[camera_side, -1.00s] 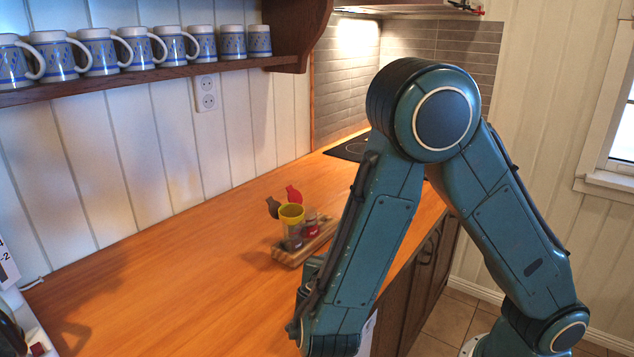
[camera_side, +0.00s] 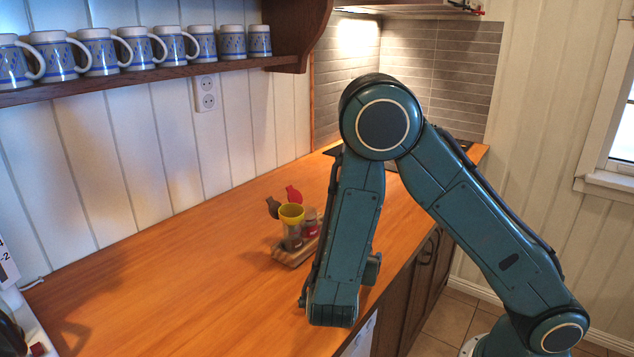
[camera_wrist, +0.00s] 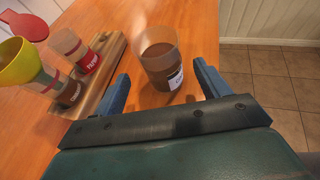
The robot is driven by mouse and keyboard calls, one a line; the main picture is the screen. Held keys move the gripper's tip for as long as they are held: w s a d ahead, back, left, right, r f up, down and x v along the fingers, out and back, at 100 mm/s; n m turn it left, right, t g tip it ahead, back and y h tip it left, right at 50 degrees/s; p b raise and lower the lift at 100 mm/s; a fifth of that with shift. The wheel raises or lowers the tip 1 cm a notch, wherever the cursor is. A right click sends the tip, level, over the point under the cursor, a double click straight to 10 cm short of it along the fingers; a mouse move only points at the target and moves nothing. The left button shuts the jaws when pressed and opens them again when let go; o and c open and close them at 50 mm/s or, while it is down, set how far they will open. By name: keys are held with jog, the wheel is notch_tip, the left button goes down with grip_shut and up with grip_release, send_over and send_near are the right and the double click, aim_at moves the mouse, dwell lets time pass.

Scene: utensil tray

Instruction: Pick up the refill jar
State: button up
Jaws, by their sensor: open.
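The refill jar (camera_wrist: 161,66), a clear jar with brown contents and a white label, stands upright on the wooden counter in the wrist view. My gripper (camera_wrist: 161,72) is open, with one blue finger on either side of the jar in the picture. I cannot tell whether the fingers are level with it or touch it. The jar is not visible in the side view, where my arm blocks part of the counter.
A wooden tray (camera_wrist: 104,84) with spice jars stands left of the jar in the wrist view. A yellow cup (camera_side: 291,212) rises there, with a red lid-like piece (camera_side: 293,194) behind. The counter's edge (camera_wrist: 217,20) is close on the right. Counter left of the tray is clear.

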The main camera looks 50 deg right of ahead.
jog(key=shift+x, duration=2.55)
jog(key=shift+s+f, duration=0.1)
jog(key=c, duration=1.2)
notch_tip(320, 180, up, 20)
jog(key=shift+r, duration=0.1)
